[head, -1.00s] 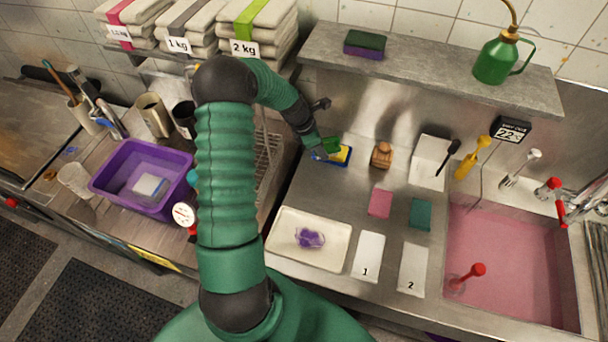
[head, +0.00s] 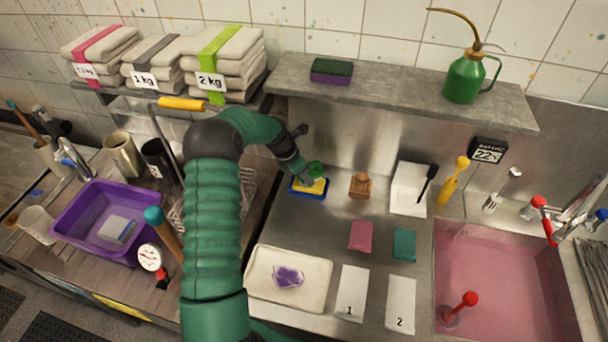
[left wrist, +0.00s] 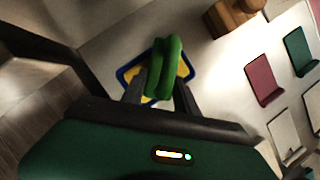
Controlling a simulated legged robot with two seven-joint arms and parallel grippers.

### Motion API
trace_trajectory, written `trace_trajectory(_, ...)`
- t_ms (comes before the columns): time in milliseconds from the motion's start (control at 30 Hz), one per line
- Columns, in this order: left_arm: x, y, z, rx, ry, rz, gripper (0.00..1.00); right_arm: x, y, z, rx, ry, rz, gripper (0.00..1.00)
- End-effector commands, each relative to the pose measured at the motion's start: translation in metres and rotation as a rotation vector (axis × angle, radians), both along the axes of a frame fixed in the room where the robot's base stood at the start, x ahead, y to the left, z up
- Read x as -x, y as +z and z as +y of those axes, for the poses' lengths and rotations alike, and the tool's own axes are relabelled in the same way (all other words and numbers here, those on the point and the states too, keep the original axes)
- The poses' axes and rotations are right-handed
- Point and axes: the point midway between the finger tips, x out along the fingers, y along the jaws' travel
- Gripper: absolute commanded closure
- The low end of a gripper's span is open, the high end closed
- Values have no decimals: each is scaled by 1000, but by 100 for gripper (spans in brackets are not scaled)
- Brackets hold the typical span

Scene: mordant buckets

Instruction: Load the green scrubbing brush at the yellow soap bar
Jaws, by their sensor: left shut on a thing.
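The green scrubbing brush (head: 316,168) is in my left gripper (head: 307,172), over the far part of the yellow soap bar. The left wrist view also shows the brush (left wrist: 166,67) between the two dark fingers (left wrist: 164,82), which are shut on it. The yellow soap bar (head: 317,187) lies in a blue-rimmed dish (head: 296,191) on the steel counter. In the left wrist view the soap (left wrist: 182,69) shows behind the brush, partly hidden by it and the fingers. I cannot tell whether brush and soap touch. My right gripper is not in view.
A wooden block (head: 360,184) stands right of the dish. Pink (head: 361,236) and green (head: 404,245) pieces lie nearer on the counter. A white tray (head: 250,285) holds something purple. A shelf (head: 400,98) runs behind, and a sink with pink liquid (head: 500,280) is at right.

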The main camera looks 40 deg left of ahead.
Motion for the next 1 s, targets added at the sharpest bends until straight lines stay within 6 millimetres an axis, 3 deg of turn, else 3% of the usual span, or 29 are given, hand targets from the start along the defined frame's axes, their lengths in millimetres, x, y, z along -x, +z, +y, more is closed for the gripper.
trace_trajectory(1000,0,-4,1,1,2,-1,97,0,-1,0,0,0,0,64)
